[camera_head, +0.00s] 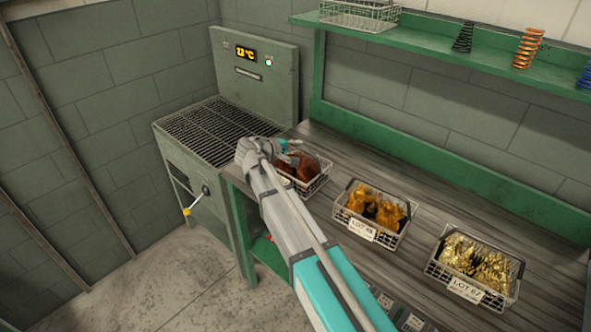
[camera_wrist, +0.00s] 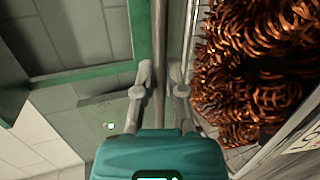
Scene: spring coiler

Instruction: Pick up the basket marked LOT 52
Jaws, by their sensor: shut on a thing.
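A wire basket (camera_head: 318,184) filled with dark copper-coloured springs is at the left end of the bench, beside the grated machine. My arm covers its front, so its lot number does not show in the head view. In the wrist view the copper springs (camera_wrist: 262,70) fill the right side, and a pale tag (camera_wrist: 303,138) is cut off at the edge, its number unreadable. My gripper (camera_wrist: 161,88) is shut on a thin grey bar (camera_wrist: 160,45) of this basket, which looks like its handle. I cannot tell if the basket is off the bench.
A basket tagged LOT 48 (camera_head: 361,230) with orange-gold springs and one tagged LOT 67 (camera_head: 466,291) with bright gold springs stand to the right. The grated machine (camera_head: 212,128) is at the left. A green shelf (camera_head: 420,42) runs above the bench.

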